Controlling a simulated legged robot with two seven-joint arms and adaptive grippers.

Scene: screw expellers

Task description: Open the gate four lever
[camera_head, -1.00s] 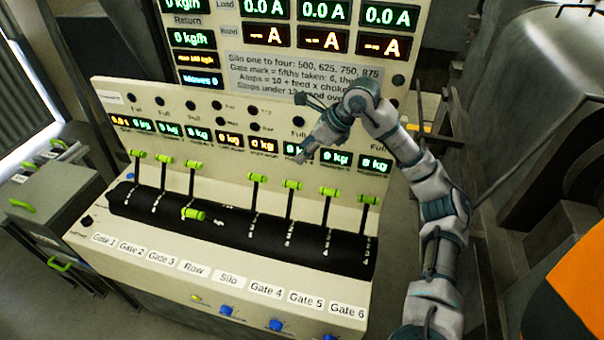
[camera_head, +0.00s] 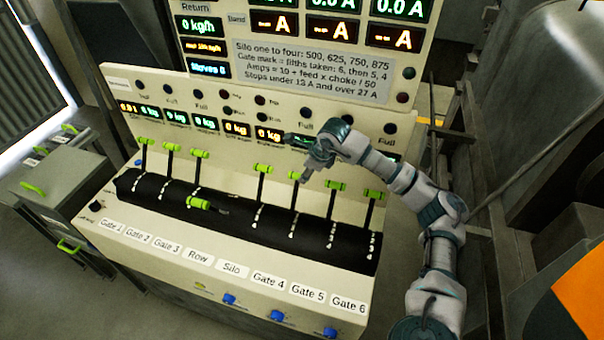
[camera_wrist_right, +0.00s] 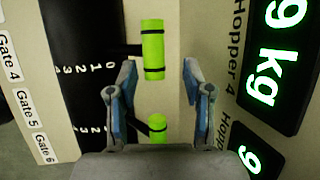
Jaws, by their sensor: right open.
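The gate four lever (camera_head: 297,176) is a dark rod with a bright green cross handle, standing upright on the black drum behind the Gate 4 label (camera_head: 268,283). In the right wrist view its green handle (camera_wrist_right: 153,50) lies ahead, between the lines of my two fingertips. My right gripper (camera_head: 303,160) is open and empty, just above and behind that handle. Its blue-padded fingers (camera_wrist_right: 160,66) stand apart on either side, with no clear contact. The gate five handle (camera_wrist_right: 157,128) shows lower, nearer the palm. My left gripper is out of view.
The gate five lever (camera_head: 336,185) and gate six lever (camera_head: 374,194) stand upright to the right, the silo lever (camera_head: 263,169) to the left. The row lever (camera_head: 198,202) is tipped forward. The display panel (camera_head: 240,105) rises close behind. Blue knobs (camera_head: 277,316) line the front.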

